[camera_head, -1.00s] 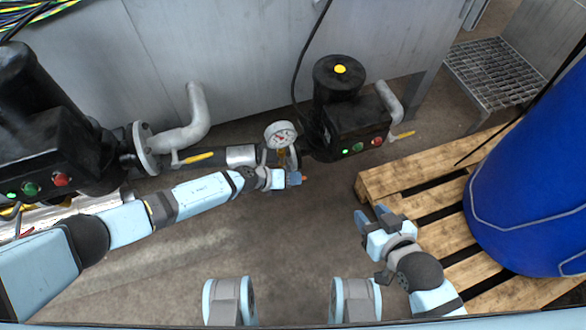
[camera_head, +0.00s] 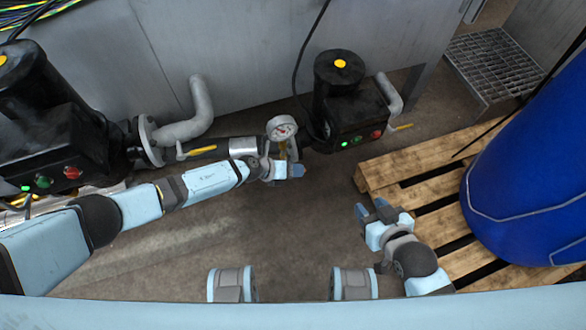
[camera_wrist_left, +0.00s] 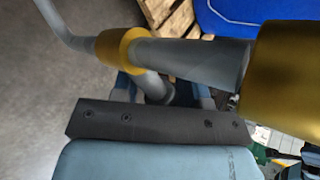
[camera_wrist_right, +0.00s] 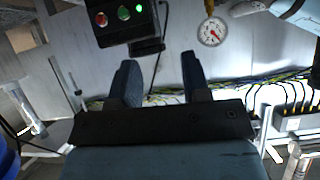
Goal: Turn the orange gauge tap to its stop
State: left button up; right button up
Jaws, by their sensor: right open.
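The round white pressure gauge (camera_head: 282,128) stands on the pipe in the middle of the head view, with brass-coloured fittings below it. It also shows in the right wrist view (camera_wrist_right: 212,31). My left gripper (camera_head: 298,171) is at the gauge fitting, just below the dial. In the left wrist view its fingers (camera_wrist_left: 163,92) lie on either side of a grey stub (camera_wrist_left: 155,87), partly covered by a pipe. I cannot make out the orange tap now; whether the fingers grip it is hidden. My right gripper (camera_head: 370,210) is open and empty, well apart from the gauge.
Black pumps stand left (camera_head: 55,140) and right (camera_head: 345,110) of the gauge. A yellow-handled valve (camera_head: 196,152) sits left along the pipe. A wooden pallet (camera_head: 400,165) with a blue drum (camera_head: 525,180) is at the right. The floor between gauge and pallet is clear.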

jog(key=shift+r, duration=0.15)
pick_arm(q)
jog(key=shift+a+r, duration=0.15)
jog(key=shift+r, duration=0.05)
jog(key=p+v, duration=0.4)
jog(key=v, duration=0.9)
jog(key=shift+a+p, duration=0.2)
jog(key=shift+p, duration=0.1)
pick_arm(e)
jog(key=shift+s+d+r+g, duration=0.1)
jog(key=shift+d+r+g, duration=0.15)
jog(key=shift+r, duration=0.4)
pick_arm(q)
jog(key=shift+s, duration=0.1)
